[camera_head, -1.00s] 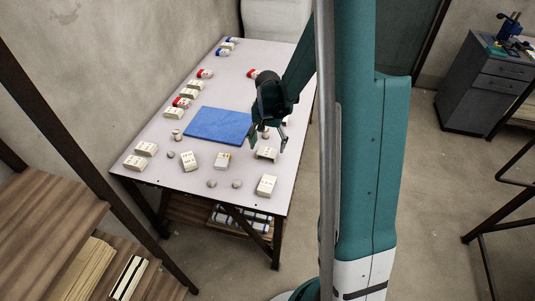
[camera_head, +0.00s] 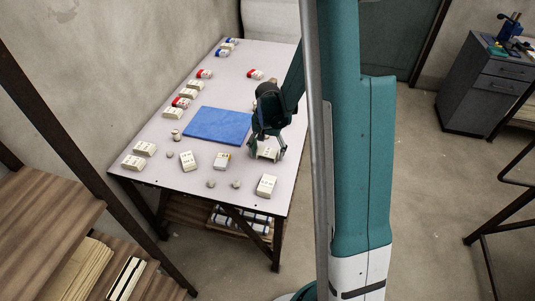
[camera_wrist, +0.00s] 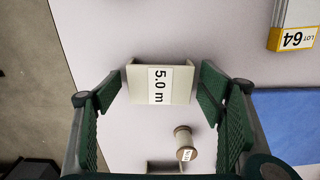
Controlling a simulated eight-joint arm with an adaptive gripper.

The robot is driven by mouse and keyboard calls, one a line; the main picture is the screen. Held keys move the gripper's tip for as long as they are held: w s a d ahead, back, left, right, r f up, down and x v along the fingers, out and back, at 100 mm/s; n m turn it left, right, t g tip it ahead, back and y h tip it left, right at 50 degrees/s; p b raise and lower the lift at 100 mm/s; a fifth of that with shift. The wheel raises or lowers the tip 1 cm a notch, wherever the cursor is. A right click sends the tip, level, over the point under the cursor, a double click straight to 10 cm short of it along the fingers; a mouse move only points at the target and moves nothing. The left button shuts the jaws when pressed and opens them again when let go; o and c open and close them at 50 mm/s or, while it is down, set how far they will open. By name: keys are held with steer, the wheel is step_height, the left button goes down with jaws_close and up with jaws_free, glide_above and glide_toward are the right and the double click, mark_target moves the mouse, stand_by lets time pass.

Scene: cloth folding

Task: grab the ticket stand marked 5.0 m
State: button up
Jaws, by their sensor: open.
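The ticket stand marked 5.0 m (camera_wrist: 179,85) is a cream, blocky piece with a white label, upper middle in the wrist view. In the head view the same stand (camera_head: 266,154) shows on the right side of the table, partly covered by my gripper. My gripper (camera_wrist: 160,88) is open, with one green-padded finger on each side of the stand. Small gaps seem to show between the fingers and the stand. In the head view my gripper (camera_head: 267,152) is low over the table at the stand. Whether the fingers touch the stand is not clear.
A wooden spool (camera_wrist: 186,141) with a small tag stands close to the stand, between the fingers in the wrist view. A blue cloth (camera_head: 218,125) lies mid-table. A yellow-edged LOT 64 block (camera_wrist: 291,38) is at upper right. Several other cream stands stand around.

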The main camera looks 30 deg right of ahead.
mark_target(267, 151)
steer(key=c, duration=0.9)
steer(key=shift+r, duration=0.15)
steer(key=shift+r+p, duration=1.3)
steer(key=shift+r, duration=3.55)
